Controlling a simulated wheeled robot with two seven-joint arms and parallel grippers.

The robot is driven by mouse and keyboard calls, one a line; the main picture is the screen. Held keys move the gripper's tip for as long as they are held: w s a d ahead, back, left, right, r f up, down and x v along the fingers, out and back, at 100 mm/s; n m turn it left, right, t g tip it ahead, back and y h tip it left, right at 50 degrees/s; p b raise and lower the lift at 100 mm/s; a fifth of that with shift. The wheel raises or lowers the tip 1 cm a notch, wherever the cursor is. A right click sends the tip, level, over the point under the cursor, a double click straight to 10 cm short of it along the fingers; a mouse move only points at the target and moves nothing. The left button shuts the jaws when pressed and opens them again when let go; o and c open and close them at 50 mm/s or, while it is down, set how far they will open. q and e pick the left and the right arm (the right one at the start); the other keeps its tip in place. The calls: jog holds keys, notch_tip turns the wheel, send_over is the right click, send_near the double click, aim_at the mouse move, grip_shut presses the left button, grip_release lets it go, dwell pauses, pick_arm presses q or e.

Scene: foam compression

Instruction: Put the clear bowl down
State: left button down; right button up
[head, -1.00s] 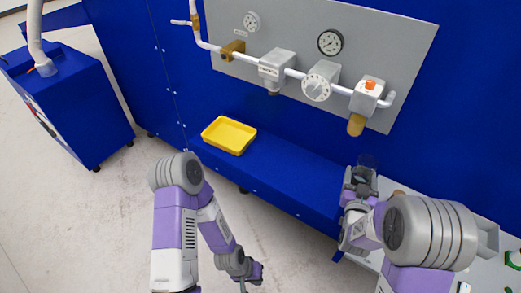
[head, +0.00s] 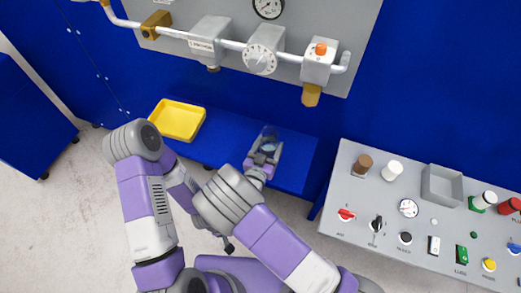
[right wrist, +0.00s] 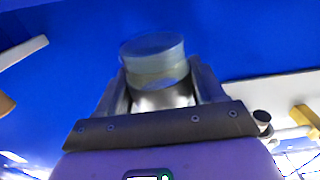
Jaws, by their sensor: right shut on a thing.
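The clear bowl (right wrist: 155,60) is between the fingers of my right gripper (right wrist: 160,85) in the right wrist view. It looks see-through and slightly blurred there. In the head view the right gripper (head: 265,150) is shut on the bowl (head: 268,134) in front of the blue bench, to the right of the yellow tray. I cannot tell the exact gap between the bowl and the bench top. My left gripper (head: 229,245) hangs low in front of the bench, partly behind my right arm; its fingers are too small to read.
The yellow tray (head: 177,120) lies on the left part of the blue bench (head: 228,127). A grey control panel (head: 420,225) with knobs and switches stands at the right. Above the bench, a pipe with valves (head: 262,50) and a brass nozzle (head: 311,95) juts from the wall board.

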aim_at(268, 153)
jog(key=shift+f+b, duration=0.55)
jog(key=shift+f, duration=1.7)
jog(key=shift+f, duration=0.15)
jog(key=o, duration=1.4)
jog(key=shift+r, duration=0.2)
jog(key=v, duration=0.7)
jog(key=shift+s, duration=0.2)
